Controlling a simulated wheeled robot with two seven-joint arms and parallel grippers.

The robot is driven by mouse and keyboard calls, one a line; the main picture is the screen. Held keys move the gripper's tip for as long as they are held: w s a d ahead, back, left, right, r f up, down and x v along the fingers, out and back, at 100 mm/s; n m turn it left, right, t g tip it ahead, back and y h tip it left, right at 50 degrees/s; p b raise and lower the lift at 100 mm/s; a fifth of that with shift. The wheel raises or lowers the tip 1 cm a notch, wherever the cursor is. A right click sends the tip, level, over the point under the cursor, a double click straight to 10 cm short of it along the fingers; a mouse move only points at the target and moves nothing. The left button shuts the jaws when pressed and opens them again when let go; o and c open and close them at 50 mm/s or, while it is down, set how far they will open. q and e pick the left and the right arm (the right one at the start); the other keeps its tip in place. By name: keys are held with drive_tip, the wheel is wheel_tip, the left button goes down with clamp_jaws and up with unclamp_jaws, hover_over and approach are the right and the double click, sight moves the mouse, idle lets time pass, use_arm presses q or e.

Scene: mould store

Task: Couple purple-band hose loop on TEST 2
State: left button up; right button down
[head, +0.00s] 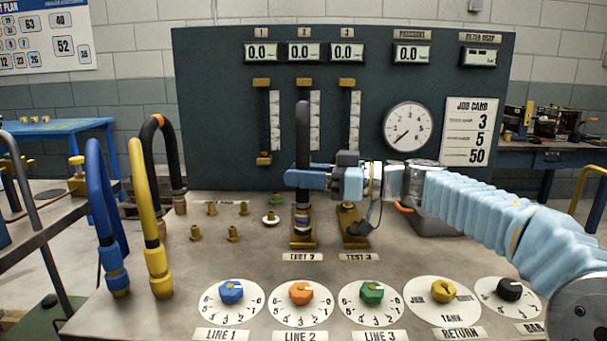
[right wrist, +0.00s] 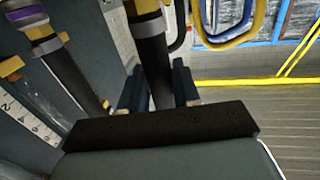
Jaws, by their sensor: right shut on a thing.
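A dark hose loop (head: 303,120) with a purple tint stands upright, seen nearly edge-on in the head view. Its lower end, with light bands, is at the brass block (head: 303,243) behind the left TEST label (head: 302,257), which I take as TEST 2; I cannot tell whether it is seated. My right gripper (head: 303,179) is shut on the hose at mid-height. In the right wrist view the black hose (right wrist: 156,75) stands between the fingers (right wrist: 157,90); a purple band (right wrist: 27,14) shows on a hose leg at left. My left gripper is out of view.
Blue (head: 101,200), yellow (head: 146,210) and black (head: 152,140) hose loops stand at left. Several small brass studs (head: 211,209) lie between them and the held hose. A second brass block (head: 354,238) is close on its right. Dials (head: 231,300) line the front; the gauge panel (head: 220,120) is behind.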

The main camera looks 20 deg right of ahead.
drive_tip(key=shift+f, duration=0.45)
idle(0.3)
drive_tip(key=shift+p, duration=0.55)
idle(0.9)
drive_tip(key=c, duration=0.7)
unclamp_jaws()
drive_tip(key=shift+f, duration=0.1)
drive_tip(key=shift+c, duration=0.2)
drive_tip(key=v, duration=1.3)
drive_tip(key=shift+s+d, duration=0.2)
drive_tip(key=shift+d, duration=0.15)
